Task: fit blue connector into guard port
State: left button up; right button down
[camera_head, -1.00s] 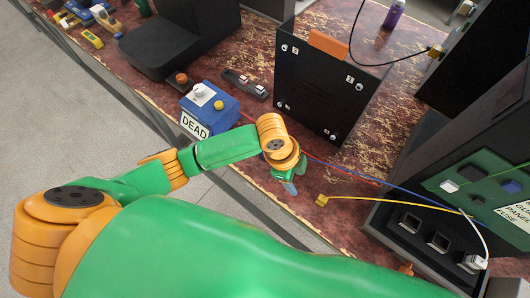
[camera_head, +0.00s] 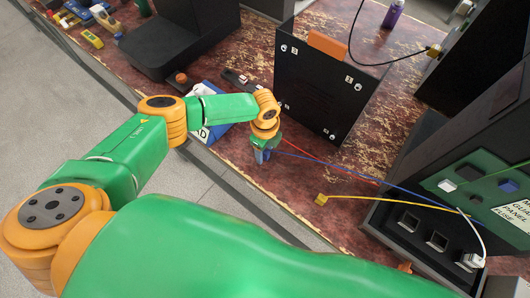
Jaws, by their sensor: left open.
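My left gripper (camera_head: 262,156) is open and points down just above the near part of the table. The blue cable (camera_head: 340,176) runs from beside its fingers to the panel on the right. The blue connector at that cable's end is not clearly visible; the gripper hides or merges with it. At lower right, a dark housing has a row of square ports: two empty ones, a left port (camera_head: 408,222) and a middle port (camera_head: 437,241), and one with a white connector (camera_head: 471,262) at it. I cannot tell which is the guard port. My right gripper is not in view.
A yellow connector (camera_head: 321,199) lies on the table (camera_head: 293,180) with its cable running right. A red cable (camera_head: 330,164) passes behind the gripper. A black upright box (camera_head: 325,90) stands behind. A blue box (camera_head: 207,97) is partly covered by my arm.

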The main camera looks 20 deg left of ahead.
pick_arm(q)
grip_shut()
jog(key=shift+r, duration=0.1)
